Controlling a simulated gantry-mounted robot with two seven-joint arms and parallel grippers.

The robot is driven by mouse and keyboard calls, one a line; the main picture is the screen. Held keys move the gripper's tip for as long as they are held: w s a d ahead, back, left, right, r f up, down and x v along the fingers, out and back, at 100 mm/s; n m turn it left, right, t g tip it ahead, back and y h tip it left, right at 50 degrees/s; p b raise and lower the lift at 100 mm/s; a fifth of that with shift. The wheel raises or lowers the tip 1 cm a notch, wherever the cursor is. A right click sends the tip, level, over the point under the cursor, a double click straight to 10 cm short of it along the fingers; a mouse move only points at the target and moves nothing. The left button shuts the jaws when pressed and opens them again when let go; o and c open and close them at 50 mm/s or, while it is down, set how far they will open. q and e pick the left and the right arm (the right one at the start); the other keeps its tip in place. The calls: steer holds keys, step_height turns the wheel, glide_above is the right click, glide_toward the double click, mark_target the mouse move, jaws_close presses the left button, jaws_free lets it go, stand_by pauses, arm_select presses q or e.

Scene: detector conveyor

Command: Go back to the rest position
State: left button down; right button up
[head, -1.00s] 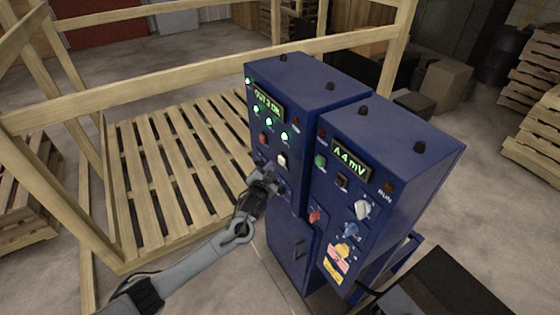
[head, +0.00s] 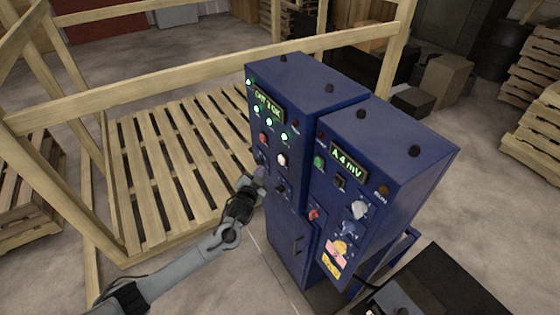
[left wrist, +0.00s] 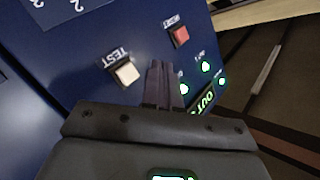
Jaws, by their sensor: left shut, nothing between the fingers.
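My left gripper (head: 257,178) is in front of the left blue control cabinet (head: 318,88) in the head view, beside the lower left part of its panel. It is shut and empty. In the left wrist view its closed fingers (left wrist: 160,84) point at the panel, near the white TEST button (left wrist: 125,73) and the red button (left wrist: 180,35). I cannot tell whether the fingertips touch the panel. The left display (head: 268,107) is lit green, with several green lamps around it. My right gripper is not in view.
A second blue cabinet (head: 400,140) stands to the right, its display (head: 348,162) reading "A 4 mV". A wooden rail (head: 170,82) runs behind, and a pallet (head: 170,165) lies to the left. A black box-like surface (head: 440,285) is at the lower right. Open floor lies at front centre.

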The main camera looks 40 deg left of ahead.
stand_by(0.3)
arm_select(q)
steer(key=s+d+f+g+h+p, duration=0.2)
steer(key=s+d+f+p, duration=0.2)
steer(key=s+d, duration=0.3)
steer(key=s+d+f+g+h+p, duration=0.1)
steer(key=s+d+f+p, duration=0.25)
steer(key=s, duration=0.45)
steer(key=s+d+r+g+h+p, duration=0.1)
steer(key=s+d+r+g, duration=0.1)
steer(key=s+d+r, duration=0.2)
steer(key=s+d+r+g+h+p, duration=0.1)
steer(key=s+d+r+g, duration=0.2)
steer(key=s, duration=0.7)
steer(key=s+d+r+g+h+p, duration=0.1)
steer(key=s+d+r+g, duration=0.2)
steer(key=s+d+r, duration=0.3)
steer(key=shift+s+d+r+n+h+p, duration=0.3)
steer(key=shift+s+r+h+p, duration=0.1)
steer(key=shift+s, duration=0.15)
